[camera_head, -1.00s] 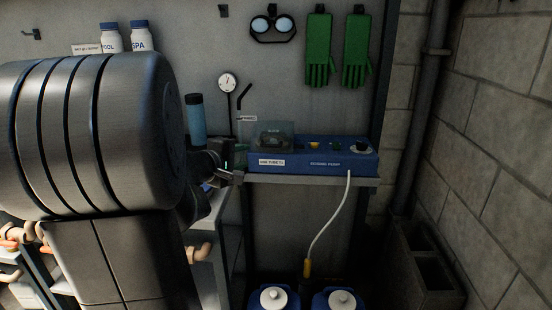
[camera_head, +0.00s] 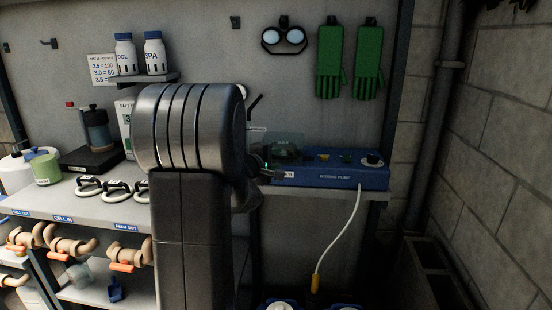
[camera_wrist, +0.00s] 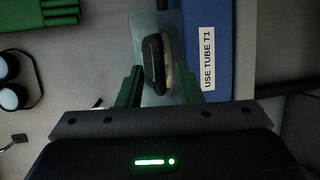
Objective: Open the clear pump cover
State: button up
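The blue dosing pump (camera_head: 330,177) sits on a shelf at the right in the head view. The clear pump cover (camera_head: 298,142) is a see-through box over the dark pump head at its left end; I cannot tell whether it is fully closed. In the wrist view the clear cover (camera_wrist: 150,22) shows as a pale see-through panel around the dark pump head (camera_wrist: 153,62). My gripper (camera_wrist: 160,88) is open, its two green fingers apart on either side of the cover's near end, with nothing visibly gripped. In the head view my gripper (camera_head: 268,172) is at the pump's left front, partly hidden by my arm.
A white tube (camera_head: 340,235) hangs from the pump towards the blue containers (camera_head: 280,305) below. Goggles (camera_head: 284,38) and green gloves (camera_head: 330,62) hang above. Ring-like handles (camera_head: 118,190) and bottles stand on the left bench. A block wall (camera_head: 500,140) bounds the right.

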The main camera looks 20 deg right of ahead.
jog(key=shift+w+d+f, duration=0.1)
jog(key=shift+w+d, duration=0.15)
jog(key=shift+d, duration=0.15)
grip_shut()
